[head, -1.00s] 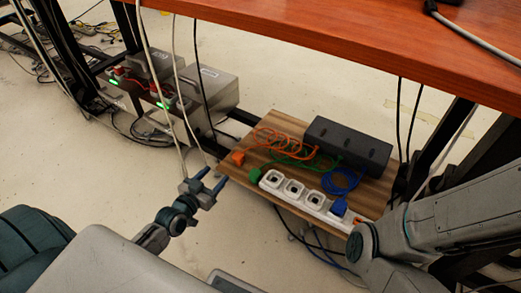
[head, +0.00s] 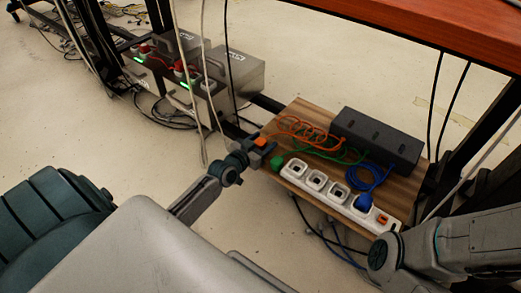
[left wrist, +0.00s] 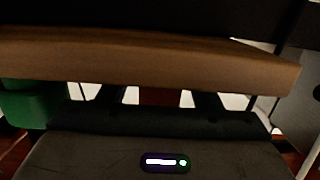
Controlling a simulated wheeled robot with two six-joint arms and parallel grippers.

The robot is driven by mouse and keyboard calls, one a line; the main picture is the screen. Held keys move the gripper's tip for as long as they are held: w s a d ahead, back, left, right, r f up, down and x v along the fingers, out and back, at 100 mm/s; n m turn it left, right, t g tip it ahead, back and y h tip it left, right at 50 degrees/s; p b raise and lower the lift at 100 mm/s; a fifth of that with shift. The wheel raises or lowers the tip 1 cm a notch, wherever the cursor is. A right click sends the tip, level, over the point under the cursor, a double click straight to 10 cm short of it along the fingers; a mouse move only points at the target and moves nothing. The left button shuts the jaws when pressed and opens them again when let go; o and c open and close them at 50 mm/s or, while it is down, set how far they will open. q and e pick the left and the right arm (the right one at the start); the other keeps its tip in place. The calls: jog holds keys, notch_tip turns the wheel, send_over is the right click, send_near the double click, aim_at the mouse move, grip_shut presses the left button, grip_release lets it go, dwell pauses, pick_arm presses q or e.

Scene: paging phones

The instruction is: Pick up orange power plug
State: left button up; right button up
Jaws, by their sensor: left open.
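The orange power plug (head: 260,141) is at the left edge of the wooden board, on the end of an orange coiled cord (head: 300,128). My left gripper (head: 261,147) is open at the plug, with its fingertips close around it; I cannot tell whether they touch it. In the left wrist view the board's edge (left wrist: 150,60) spans the picture above the gripper body, and the plug is not clear in the dark there.
A green plug (head: 276,166) lies just right of my left gripper. A white power strip (head: 340,193) with a blue plug (head: 363,202) runs along the board's front. A black box (head: 375,140) stands behind. Pale cables (head: 203,80) hang left of the board.

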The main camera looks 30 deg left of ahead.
pick_arm(q)
jog(key=shift+w, duration=0.4)
jog(key=shift+c, duration=0.2)
jog(key=c, duration=1)
jog(key=shift+c, duration=0.2)
jog(key=shift+r, duration=0.15)
